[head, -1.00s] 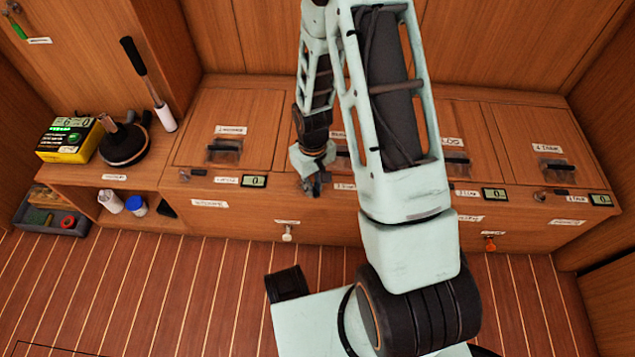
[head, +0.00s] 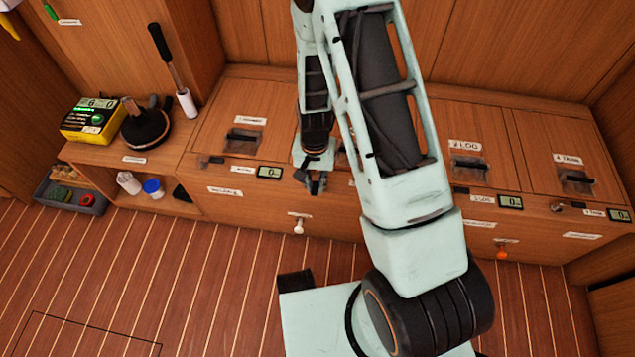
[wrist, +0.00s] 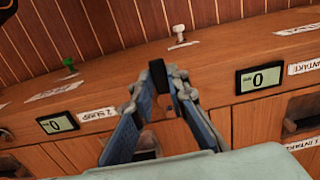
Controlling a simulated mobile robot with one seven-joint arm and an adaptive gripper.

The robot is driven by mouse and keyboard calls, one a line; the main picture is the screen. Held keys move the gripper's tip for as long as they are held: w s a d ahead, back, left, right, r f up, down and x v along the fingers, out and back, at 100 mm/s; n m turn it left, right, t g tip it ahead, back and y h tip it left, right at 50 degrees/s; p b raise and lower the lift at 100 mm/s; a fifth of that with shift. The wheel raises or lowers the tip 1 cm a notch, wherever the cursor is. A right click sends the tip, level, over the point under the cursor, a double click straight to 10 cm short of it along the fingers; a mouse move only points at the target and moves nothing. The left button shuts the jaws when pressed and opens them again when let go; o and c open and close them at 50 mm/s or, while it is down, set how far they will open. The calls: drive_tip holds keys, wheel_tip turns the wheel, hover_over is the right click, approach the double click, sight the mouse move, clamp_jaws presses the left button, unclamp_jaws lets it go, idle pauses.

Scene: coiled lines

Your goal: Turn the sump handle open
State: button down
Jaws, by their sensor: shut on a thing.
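My gripper (wrist: 160,85) is shut on a small dark handle (wrist: 158,80) at the front edge of the locker top. The label "2 SUMP" (wrist: 97,112) is beside it in the wrist view, with a small display reading 0 (wrist: 58,122) further left. The fingers hide most of the handle, so its angle is hard to tell. In the head view my gripper (head: 316,184) is at the front edge, right of the intake display (head: 269,172). My forearm covers the sump lid and much of its front there.
A white knob (head: 298,226) and an orange knob (head: 502,253) stick out of the locker front. Other lidded lockers, such as the log lid (head: 468,145), continue right.

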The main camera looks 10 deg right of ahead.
sight(315, 189)
drive_tip(key=shift+a, duration=0.1)
idle(0.4)
drive_tip(key=c, duration=1.9)
unclamp_jaws()
drive_tip(key=shift+r, duration=0.15)
wheel_tip(315, 189, up, 12)
drive_tip(key=shift+f, duration=0.1)
